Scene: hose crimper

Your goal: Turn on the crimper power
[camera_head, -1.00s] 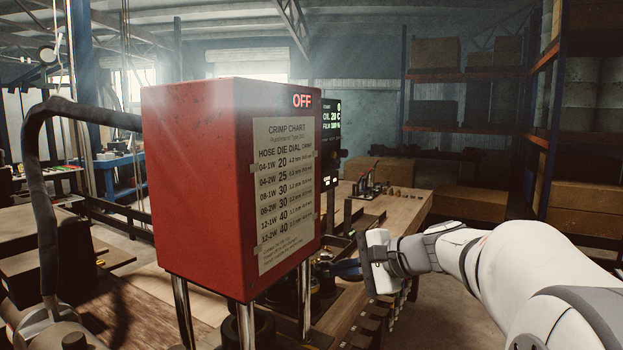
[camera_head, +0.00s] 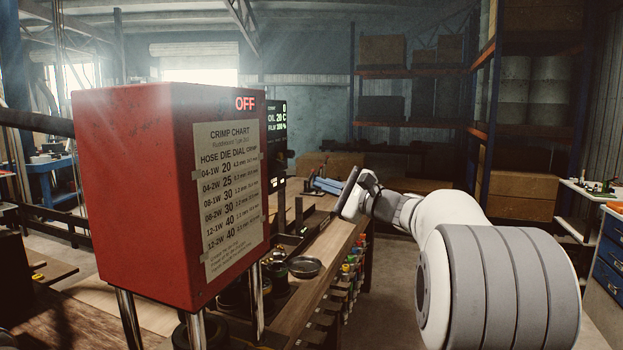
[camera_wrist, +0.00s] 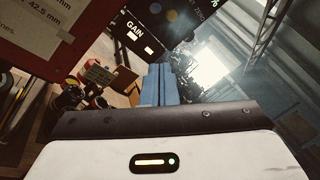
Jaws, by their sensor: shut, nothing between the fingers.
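The red crimper (camera_head: 135,190) stands on chrome legs at the left of the head view, with a crimp chart (camera_head: 228,195) on its side and a lit red OFF sign (camera_head: 245,104) at its top edge. A dark control panel (camera_head: 277,145) with lit readouts is behind its right edge; in the wrist view the panel (camera_wrist: 140,35) shows a GAIN label and round coloured spots. My gripper (camera_head: 322,185) is beyond and to the right of the crimper, above the bench, apart from the panel. Its blue fingers (camera_wrist: 160,85) are together and empty. I cannot make out a power switch.
The wooden bench (camera_head: 310,285) runs along behind the crimper, with a metal dish (camera_head: 305,267) and dark dies on it. Coloured-handled tools (camera_head: 350,268) hang at its edge. Shelving (camera_head: 415,72) stands behind. Floor is free right of the bench.

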